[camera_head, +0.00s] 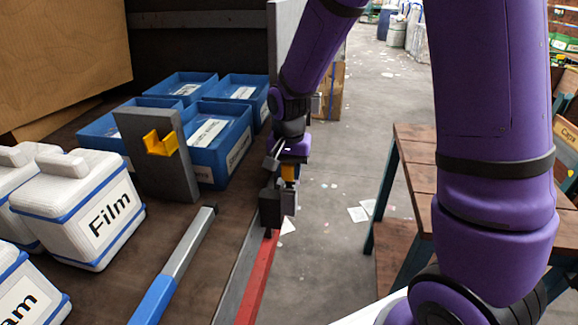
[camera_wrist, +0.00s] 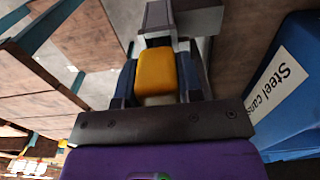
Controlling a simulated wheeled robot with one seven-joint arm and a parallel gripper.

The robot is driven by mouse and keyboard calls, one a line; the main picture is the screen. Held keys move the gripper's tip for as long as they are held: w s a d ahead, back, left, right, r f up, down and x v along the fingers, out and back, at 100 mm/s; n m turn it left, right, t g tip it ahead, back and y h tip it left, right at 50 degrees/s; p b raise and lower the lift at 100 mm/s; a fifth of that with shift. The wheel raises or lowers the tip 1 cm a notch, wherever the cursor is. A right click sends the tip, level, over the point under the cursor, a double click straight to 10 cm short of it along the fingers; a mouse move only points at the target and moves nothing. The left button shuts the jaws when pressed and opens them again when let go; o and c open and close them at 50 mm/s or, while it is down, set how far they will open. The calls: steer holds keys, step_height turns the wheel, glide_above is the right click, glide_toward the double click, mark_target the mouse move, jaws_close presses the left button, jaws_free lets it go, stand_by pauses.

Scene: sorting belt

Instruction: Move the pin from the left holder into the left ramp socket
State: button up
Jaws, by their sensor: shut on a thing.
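My gripper (camera_head: 287,174) is shut on a yellow-topped piece, which I take to be the pin (camera_wrist: 157,72); its yellow part also shows in the head view (camera_head: 288,172). In the wrist view the yellow part sits between the two fingers, with grey parts beyond it. A yellow holder (camera_head: 160,145) on an upright grey plate stands left of my gripper, with nothing seen in it. A dark block (camera_head: 270,207) stands beside and below my gripper, at the far end of a red bar (camera_head: 258,280). I cannot tell whether the pin touches it, or which part is the ramp socket.
A blue and grey bar (camera_head: 175,268) lies left of the red one. Several blue bins (camera_head: 225,150) stand behind the plate; one labelled Steel cans (camera_wrist: 285,85) is right in the wrist view. White boxes (camera_head: 85,208) stand at left. A wooden bench (camera_head: 415,150) stands at right.

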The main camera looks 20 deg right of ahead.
steer(key=shift+f, duration=0.6)
steer(key=o, duration=1.2)
steer(key=shift+c, duration=0.2)
step_height(320, 180, up, 10)
steer(key=shift+f, duration=0.1)
steer(key=shift+r, duration=0.45)
